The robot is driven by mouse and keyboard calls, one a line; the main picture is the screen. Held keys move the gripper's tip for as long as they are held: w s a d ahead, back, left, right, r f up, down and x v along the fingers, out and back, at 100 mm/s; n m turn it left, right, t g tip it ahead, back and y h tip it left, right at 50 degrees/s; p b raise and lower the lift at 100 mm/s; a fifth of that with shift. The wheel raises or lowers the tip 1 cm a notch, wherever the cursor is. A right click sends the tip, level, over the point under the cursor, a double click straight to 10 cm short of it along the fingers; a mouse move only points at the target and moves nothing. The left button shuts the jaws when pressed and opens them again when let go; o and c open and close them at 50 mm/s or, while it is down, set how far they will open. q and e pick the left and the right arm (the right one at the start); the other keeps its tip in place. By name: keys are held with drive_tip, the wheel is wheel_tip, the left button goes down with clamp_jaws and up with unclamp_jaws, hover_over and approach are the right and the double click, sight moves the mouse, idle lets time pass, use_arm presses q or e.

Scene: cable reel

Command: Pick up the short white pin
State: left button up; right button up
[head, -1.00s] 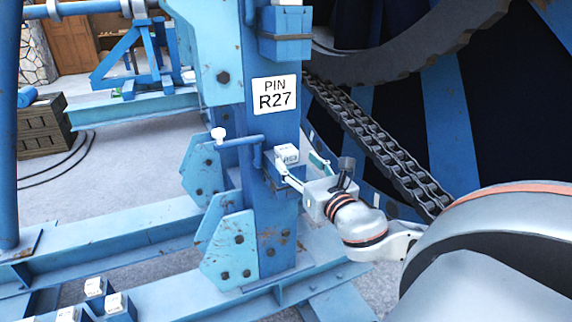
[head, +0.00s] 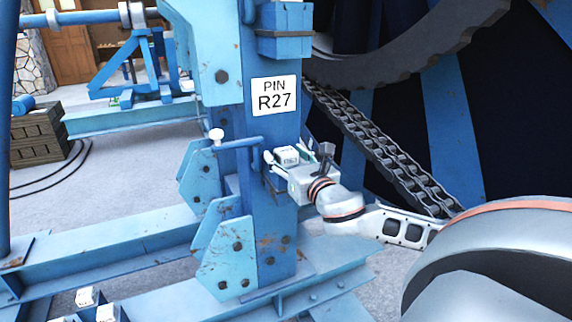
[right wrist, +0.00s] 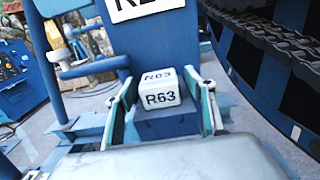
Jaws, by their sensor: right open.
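A short white pin with a cube-like head marked R63 (right wrist: 160,90) sits on a blue bracket on the post. In the head view its white head (head: 287,155) shows just beyond my right gripper (head: 292,163). In the right wrist view the open fingers of the right gripper (right wrist: 166,100) stand on both sides of the pin head, with a gap on each side. The pin's lower part is hidden by the gripper body and the bracket. My left gripper is not in view.
A blue pipe handle with a white knob (head: 216,136) sticks out left of the pin. The blue post carries a sign reading PIN R27 (head: 274,95). A heavy chain (head: 385,150) runs close on the right. Other white-headed pins (head: 86,296) stand at lower left.

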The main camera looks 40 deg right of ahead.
clamp_jaws()
drive_tip(key=shift+r, duration=0.1)
wheel_tip(320, 180, up, 20)
drive_tip(key=p, duration=0.5)
drive_tip(key=shift+p, duration=0.3)
idle(0.4)
